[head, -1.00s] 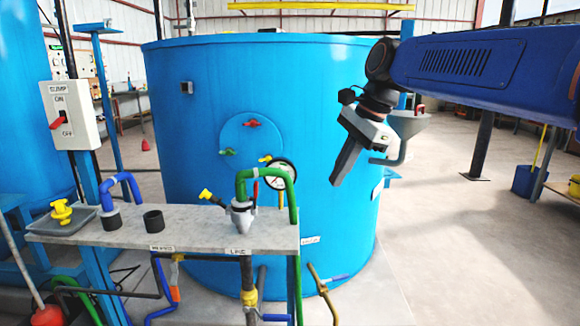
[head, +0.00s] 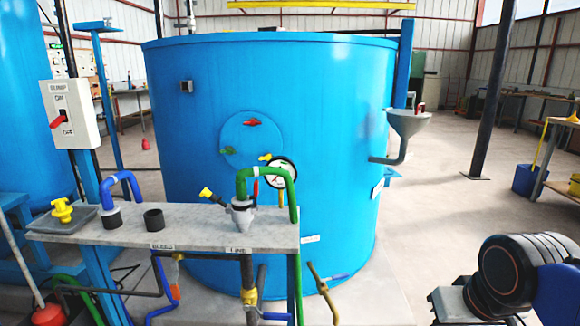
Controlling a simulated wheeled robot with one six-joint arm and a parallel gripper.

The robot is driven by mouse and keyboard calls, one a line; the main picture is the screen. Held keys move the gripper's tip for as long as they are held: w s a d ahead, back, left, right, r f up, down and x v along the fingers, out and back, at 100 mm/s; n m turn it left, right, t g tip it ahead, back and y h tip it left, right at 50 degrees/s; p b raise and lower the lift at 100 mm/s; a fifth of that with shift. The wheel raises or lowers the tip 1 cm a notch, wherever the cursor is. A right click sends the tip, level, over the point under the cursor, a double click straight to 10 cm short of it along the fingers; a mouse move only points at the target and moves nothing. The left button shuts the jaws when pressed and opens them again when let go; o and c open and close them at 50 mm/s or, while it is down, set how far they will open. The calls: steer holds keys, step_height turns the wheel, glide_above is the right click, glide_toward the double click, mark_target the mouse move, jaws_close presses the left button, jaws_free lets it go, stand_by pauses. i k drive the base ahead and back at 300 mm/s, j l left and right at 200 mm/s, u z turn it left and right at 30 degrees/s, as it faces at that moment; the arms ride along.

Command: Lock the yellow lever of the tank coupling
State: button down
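The big blue tank (head: 320,120) fills the middle of the head view. A grey coupling body (head: 241,214) with a green hose (head: 266,172) stands on the bench by the "LINE" label, and a yellow-tipped lever (head: 206,194) sticks out to its left, tilted up. A small yellow lever (head: 265,158) shows on the tank's front, next to the gauge. A brass-yellow lever or pipe (head: 322,285) slants at the tank's foot, beside a blue handle. My gripper (head: 458,302) is at the bottom right, well apart from all of these; its fingers are cut off by the frame edge.
A pressure gauge (head: 281,173) stands behind the green hose. A funnel (head: 408,122) juts from the tank's right side.

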mark_target(210, 196)
steer(key=i+j+u, duration=0.15)
steer(key=u, duration=0.3)
steer(key=i+u, duration=0.25)
steer(key=u, duration=0.25)
steer(key=k+j+z, duration=0.1)
steer(key=z, duration=0.35)
steer(key=k+z, duration=0.4)
steer(key=i+l, duration=0.2)
steer(key=i, duration=0.35)
